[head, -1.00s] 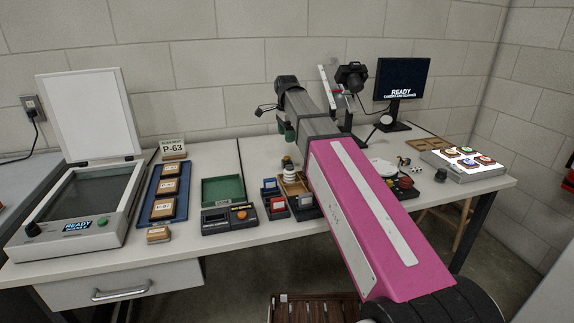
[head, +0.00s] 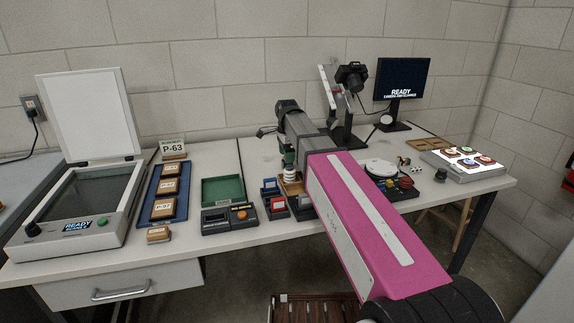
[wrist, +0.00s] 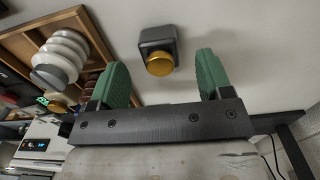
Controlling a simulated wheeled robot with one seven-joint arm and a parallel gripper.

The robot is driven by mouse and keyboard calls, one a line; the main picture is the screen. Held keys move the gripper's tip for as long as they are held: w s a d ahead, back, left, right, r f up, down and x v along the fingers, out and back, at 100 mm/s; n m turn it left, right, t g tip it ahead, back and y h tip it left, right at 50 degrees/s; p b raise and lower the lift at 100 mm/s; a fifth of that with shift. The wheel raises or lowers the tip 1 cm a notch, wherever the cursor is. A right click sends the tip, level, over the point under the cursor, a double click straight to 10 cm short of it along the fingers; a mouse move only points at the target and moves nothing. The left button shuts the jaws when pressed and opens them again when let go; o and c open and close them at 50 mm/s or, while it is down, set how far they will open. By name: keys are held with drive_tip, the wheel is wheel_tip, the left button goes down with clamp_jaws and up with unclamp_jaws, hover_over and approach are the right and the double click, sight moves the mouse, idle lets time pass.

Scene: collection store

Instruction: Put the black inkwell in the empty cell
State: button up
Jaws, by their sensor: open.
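The black inkwell (wrist: 157,40), a dark squarish block with a brass cap, stands on the pale table in the wrist view. My gripper (wrist: 157,62) is open, with its two green fingers apart and nothing between them. The inkwell is ahead of the gap, apart from both fingers. The wooden tray (wrist: 42,22) is left of it, holding a white ribbed piece (wrist: 62,55) and a brown ribbed piece (wrist: 90,85). Part of the tray is cut off or covered, so I cannot tell which cell is empty. In the head view my arm hides the inkwell and part of the tray.
In the head view, small dark boxes (head: 273,201) stand left of the tray, with a green-lined case (head: 222,191) beyond them. A white turntable (head: 381,167) is right of my arm. A camera stand (head: 345,105) and monitor (head: 402,80) are behind.

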wheel_tip(320, 180, down, 2)
drive_tip(key=shift+f, duration=0.2)
drive_tip(key=c, duration=1.1)
drive_tip(key=shift+r, duration=0.15)
drive_tip(key=shift+c, duration=0.2)
